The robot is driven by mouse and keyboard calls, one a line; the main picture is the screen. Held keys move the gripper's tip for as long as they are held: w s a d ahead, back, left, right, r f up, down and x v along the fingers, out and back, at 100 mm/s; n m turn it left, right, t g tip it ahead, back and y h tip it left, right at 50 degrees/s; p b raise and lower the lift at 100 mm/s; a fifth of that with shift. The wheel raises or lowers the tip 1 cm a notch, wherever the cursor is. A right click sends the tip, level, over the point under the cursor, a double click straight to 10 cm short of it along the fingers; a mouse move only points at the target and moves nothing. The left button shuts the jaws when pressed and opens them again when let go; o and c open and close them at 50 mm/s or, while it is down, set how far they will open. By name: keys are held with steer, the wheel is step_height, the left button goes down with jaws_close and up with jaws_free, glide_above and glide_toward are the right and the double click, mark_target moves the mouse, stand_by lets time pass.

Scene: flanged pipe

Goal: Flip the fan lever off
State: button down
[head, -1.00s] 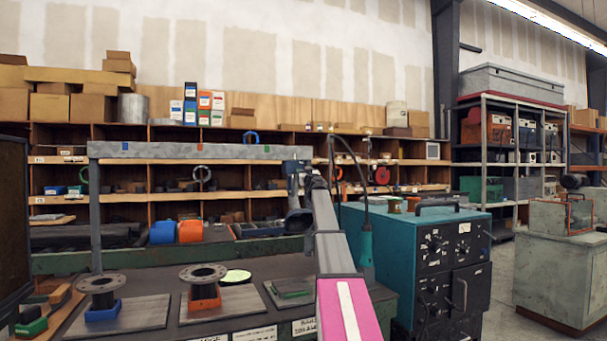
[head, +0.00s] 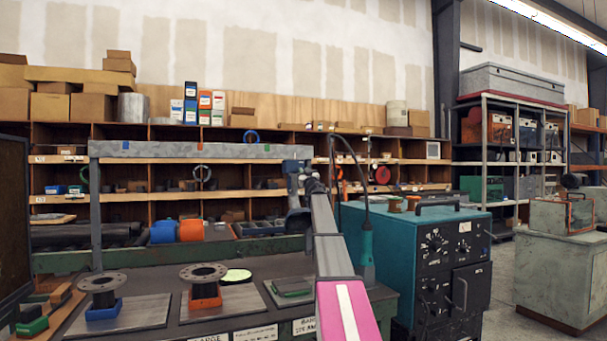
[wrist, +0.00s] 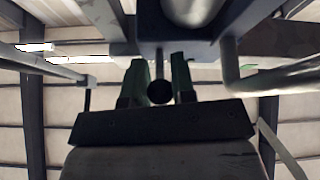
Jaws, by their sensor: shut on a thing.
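In the wrist view, a lever (wrist: 159,62) with a round dark ball at its end hangs from a dark box-like housing (wrist: 205,48). My gripper (wrist: 157,88) has two green fingers, one on each side of the lever's ball end, and is shut on it. Any small gap between fingers and lever is hard to judge. In the head view, my arm reaches forward to the right end of a grey overhead beam (head: 200,151). My fingers and the lever are hidden or too small to make out there.
A teal machine (head: 420,255) with dials stands right of my arm, with a cable above it. Flanged pipe pieces (head: 204,273) stand on the dark bench at left. Pipes (wrist: 275,78) flank the housing in the wrist view. Open floor shows at right.

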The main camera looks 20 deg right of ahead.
steer(key=c, duration=1)
jaws_free()
steer(key=shift+d, duration=0.1)
steer(key=shift+o, duration=0.2)
steer(key=shift+f, duration=0.1)
steer(key=v, duration=1)
steer(key=shift+s, duration=0.35)
steer(key=shift+f, duration=0.15)
